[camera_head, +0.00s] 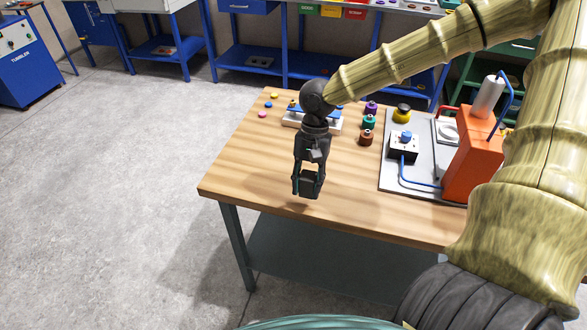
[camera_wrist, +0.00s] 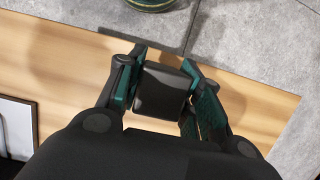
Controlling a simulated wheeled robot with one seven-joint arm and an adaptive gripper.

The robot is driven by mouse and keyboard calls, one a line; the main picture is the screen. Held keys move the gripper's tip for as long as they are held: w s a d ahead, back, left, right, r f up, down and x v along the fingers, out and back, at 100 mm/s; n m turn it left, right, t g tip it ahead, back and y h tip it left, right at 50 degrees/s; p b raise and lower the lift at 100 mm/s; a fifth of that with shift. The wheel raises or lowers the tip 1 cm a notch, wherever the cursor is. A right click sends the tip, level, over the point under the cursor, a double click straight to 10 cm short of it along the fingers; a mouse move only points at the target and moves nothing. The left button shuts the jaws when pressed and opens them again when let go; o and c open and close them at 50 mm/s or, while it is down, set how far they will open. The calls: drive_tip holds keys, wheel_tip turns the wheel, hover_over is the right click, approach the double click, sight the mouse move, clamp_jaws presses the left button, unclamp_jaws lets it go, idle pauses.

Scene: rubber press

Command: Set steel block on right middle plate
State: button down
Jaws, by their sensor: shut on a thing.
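The steel block (camera_wrist: 162,92) is dark and shiny with rounded edges. In the wrist view it sits between the two green-padded fingers of my gripper (camera_wrist: 160,85). In the head view my gripper (camera_head: 308,188) points down above the front left part of the wooden table, shut on the dark block (camera_head: 309,183). The block appears to be held above the tabletop, apart from other objects. I cannot tell which surface is the right middle plate; a light plate (camera_head: 446,131) lies on the grey board beside the orange press, partly hidden by it.
The orange press (camera_head: 473,155) stands on a grey board (camera_head: 427,184) at the table's right. A black box with a blue knob (camera_head: 404,147) is on that board. A white rack (camera_head: 325,125), coloured spools (camera_head: 368,122) and small discs stand behind my gripper. The table's front left (camera_head: 245,170) is clear.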

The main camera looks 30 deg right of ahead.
drive_tip(key=w, duration=0.3)
drive_tip(key=w+d+p, duration=0.1)
drive_tip(key=w, duration=0.2)
drive_tip(key=w+d+f+p, duration=0.1)
drive_tip(key=w, duration=0.2)
drive_tip(key=shift+w, duration=0.2)
drive_tip(key=shift+f+p, duration=0.7)
drive_tip(key=shift+f, duration=0.95)
drive_tip(key=shift+f, duration=0.1)
drive_tip(key=c, duration=1.4)
unclamp_jaws()
drive_tip(key=shift+f, duration=0.1)
drive_tip(key=o, duration=0.4)
drive_tip(key=shift+s, duration=0.1)
drive_tip(key=shift+o, duration=0.2)
drive_tip(key=shift+r, duration=0.2)
